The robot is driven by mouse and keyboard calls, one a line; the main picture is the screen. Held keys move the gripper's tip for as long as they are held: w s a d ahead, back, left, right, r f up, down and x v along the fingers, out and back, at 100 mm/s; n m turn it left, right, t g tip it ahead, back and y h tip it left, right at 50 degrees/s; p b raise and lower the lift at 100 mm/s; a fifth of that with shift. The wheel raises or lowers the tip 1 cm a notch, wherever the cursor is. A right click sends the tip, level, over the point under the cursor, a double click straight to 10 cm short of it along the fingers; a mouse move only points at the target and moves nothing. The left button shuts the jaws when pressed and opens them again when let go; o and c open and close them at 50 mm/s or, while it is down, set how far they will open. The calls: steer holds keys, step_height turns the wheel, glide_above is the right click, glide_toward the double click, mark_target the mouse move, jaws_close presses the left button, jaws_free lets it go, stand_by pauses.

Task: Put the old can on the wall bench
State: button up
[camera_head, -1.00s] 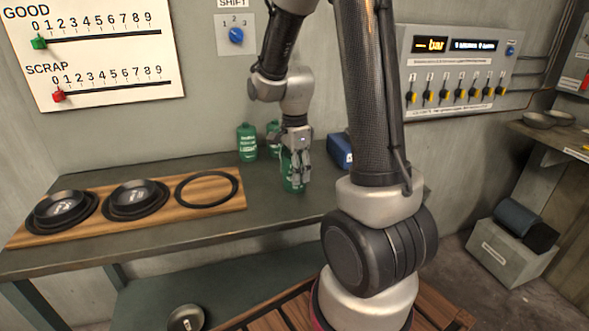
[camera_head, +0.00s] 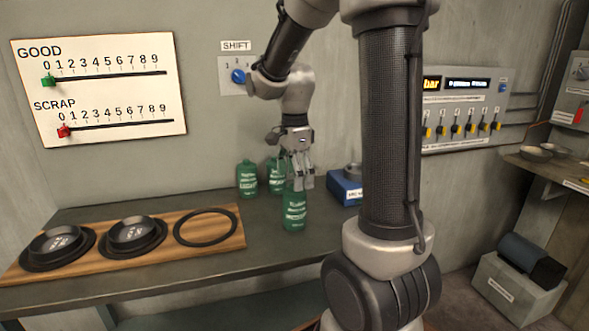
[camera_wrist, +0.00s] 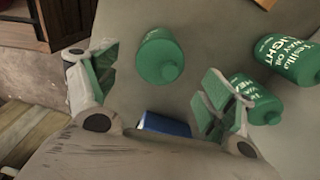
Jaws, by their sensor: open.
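Three green cans with white lettering stand upright on the dark grey bench (camera_head: 200,262) along the back wall. The front can (camera_head: 294,212) is apart from the back left can (camera_head: 247,180) and the back middle can (camera_head: 275,178). I cannot tell which one is the old can. My gripper (camera_head: 301,184) is open and empty, pointing down just above the front can. In the wrist view this can (camera_wrist: 160,58) shows between the spread fingers, and the other two stand to the right, the nearer one (camera_wrist: 258,103) partly behind a finger.
A wooden board (camera_head: 190,255) with two dark bowls and an empty ring lies at left on the bench. A blue box (camera_head: 344,188) stands right of the cans. A shelf with bowls (camera_head: 537,152) is at far right. Bench surface left of the front can is clear.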

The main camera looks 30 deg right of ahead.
step_height(320, 180, up, 2)
steer(key=shift+r, duration=0.1)
steer(key=s+a+r+n+t, duration=0.1)
steer(key=s+r+n+t, duration=0.1)
steer(key=s+n, duration=0.6)
steer(key=s+a+r+n+t, duration=0.2)
steer(key=s+r+n, duration=0.2)
steer(key=s+n, duration=0.5)
steer(key=shift+s+a+n, duration=0.15)
steer(key=shift+s+n, duration=0.05)
steer(key=shift+n, duration=1)
